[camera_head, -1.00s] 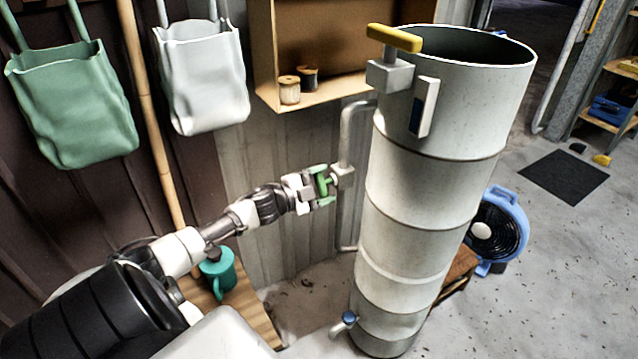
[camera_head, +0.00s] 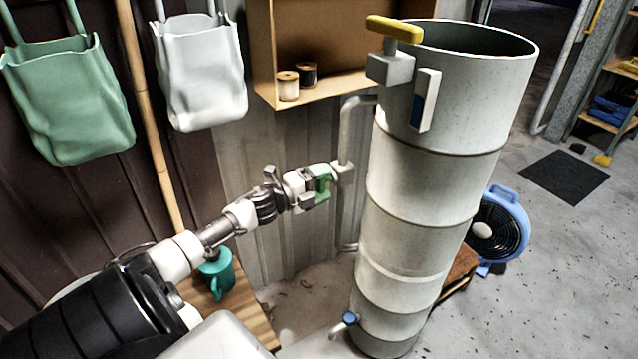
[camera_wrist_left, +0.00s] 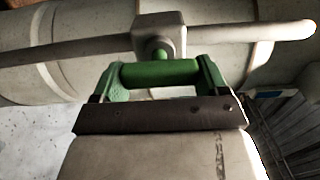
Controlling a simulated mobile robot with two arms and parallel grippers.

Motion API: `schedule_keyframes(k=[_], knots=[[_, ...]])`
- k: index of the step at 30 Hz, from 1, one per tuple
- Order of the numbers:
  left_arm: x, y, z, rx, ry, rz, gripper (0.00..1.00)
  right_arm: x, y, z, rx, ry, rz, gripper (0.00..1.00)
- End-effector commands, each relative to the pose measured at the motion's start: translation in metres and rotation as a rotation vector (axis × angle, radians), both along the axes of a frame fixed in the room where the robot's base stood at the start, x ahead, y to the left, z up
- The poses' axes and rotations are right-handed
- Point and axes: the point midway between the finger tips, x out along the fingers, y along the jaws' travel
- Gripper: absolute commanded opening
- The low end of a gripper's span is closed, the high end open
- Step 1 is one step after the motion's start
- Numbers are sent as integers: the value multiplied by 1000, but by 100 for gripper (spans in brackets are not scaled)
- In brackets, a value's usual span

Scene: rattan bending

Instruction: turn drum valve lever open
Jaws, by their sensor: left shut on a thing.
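The tall pale drum (camera_head: 420,200) stands upright, open at the top. A yellow lever (camera_head: 394,30) sits on a grey block at its upper left rim. A grey pipe (camera_head: 349,130) runs down the drum's left side and carries a valve with a green lever. My left gripper (camera_head: 322,184) is at this valve, shut on the green lever. In the left wrist view the green lever (camera_wrist_left: 160,73) lies crosswise between the green fingers, in front of the pale valve body (camera_wrist_left: 158,35). The fingers partly hide the lever in the head view. My right gripper is not in view.
A blue fan (camera_head: 497,228) stands on the floor to the right of the drum. A teal mug (camera_head: 217,272) stands on a wooden surface below my left arm. A shelf (camera_head: 330,88) with two spools and two hanging bags are behind. The right floor is mostly open.

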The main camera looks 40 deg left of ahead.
Motion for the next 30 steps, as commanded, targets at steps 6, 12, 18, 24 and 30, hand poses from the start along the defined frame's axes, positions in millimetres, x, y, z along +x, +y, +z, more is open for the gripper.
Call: schedule_keyframes(k=[6,12,18,24,30], knots=[[2,0,8,8,-16,-2,51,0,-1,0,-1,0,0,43],[2,0,8,8,-16,-2,76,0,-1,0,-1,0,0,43],[1,0,5,7,-11,-1,100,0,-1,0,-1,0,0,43],[0,1,3,5,-7,0,100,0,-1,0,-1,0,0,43],[-14,4,1,6,-3,0,100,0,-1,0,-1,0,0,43]])
